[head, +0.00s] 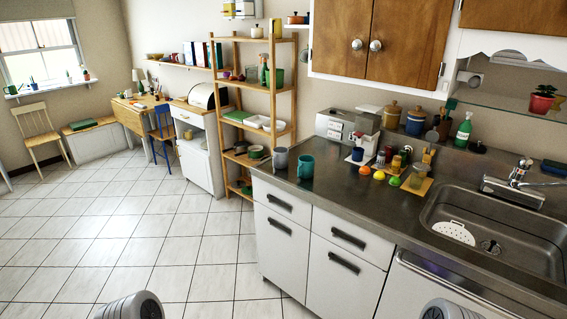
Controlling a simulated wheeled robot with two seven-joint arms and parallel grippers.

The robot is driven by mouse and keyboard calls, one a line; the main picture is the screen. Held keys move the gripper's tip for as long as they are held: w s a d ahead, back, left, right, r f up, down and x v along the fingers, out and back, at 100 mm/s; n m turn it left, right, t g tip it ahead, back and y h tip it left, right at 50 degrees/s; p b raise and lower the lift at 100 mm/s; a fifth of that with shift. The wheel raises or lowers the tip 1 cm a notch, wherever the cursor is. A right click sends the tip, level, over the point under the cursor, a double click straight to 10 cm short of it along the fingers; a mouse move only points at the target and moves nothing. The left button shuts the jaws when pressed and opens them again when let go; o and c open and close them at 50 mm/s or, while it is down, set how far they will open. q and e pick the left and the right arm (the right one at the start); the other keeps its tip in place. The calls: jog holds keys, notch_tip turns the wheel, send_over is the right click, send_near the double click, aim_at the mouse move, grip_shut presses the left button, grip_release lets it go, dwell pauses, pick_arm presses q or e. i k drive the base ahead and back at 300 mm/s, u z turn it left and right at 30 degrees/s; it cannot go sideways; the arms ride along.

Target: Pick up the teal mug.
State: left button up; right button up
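The teal mug (306,167) stands upright on the grey metal counter (330,192), near the counter's left end. A grey mug or jug (281,159) stands just to its left, close beside it. Nothing covers the teal mug in the head view. Neither of my grippers is in view; only rounded grey parts of my own body show at the bottom edge.
Right of the mug are a white machine (340,125), small fruits such as an orange (379,175), jars and a sink (500,235). A wooden shelf (268,110) stands left beyond the counter. The tiled floor (190,250) before the white drawers (285,230) is clear.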

aim_at(304, 168)
jog(key=u, duration=0.55)
jog(key=i, duration=1.35)
